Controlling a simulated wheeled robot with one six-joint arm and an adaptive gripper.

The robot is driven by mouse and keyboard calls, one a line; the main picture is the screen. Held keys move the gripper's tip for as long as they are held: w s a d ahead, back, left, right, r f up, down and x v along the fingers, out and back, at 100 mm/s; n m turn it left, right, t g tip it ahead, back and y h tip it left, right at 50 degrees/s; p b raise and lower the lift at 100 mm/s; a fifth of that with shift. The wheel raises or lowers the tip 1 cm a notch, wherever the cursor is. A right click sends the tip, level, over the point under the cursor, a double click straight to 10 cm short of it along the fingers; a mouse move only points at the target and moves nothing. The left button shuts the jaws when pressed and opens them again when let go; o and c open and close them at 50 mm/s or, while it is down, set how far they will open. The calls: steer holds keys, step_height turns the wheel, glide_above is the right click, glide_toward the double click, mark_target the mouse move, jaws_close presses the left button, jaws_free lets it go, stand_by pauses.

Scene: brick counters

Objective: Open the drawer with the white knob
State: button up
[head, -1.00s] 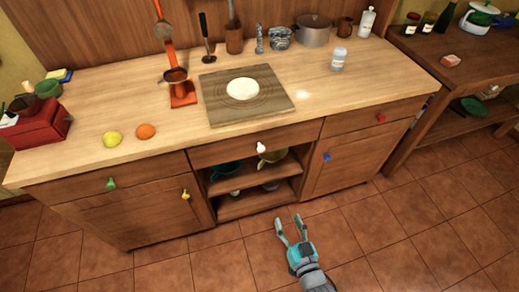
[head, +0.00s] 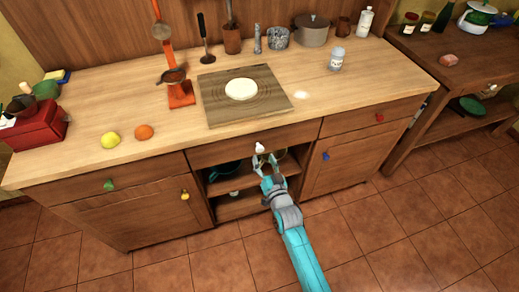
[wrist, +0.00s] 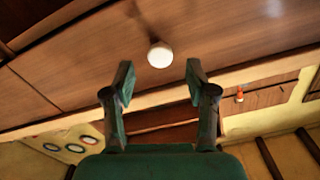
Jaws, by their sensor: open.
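The white knob (head: 260,147) is on the front of the middle drawer (head: 222,153), just under the counter's edge. The drawer is shut. In the wrist view the white knob (wrist: 160,55) shows ahead of and between the two fingertips, on the wooden drawer front (wrist: 230,40). My gripper (head: 264,160) is open and empty, just below and in front of the knob in the head view. In the wrist view my gripper (wrist: 160,76) has its fingers spread to both sides of the knob. I cannot tell whether they touch it.
Other knobs are green (head: 109,185), yellow (head: 185,195), blue (head: 326,156) and red (head: 379,118). An open shelf (head: 232,207) with bowls lies below the drawer. A board (head: 215,108) with dough is on the counter above. The tiled floor in front is clear.

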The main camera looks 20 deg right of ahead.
mark_target(260, 151)
steer(key=shift+w, duration=2.9)
jaws_close()
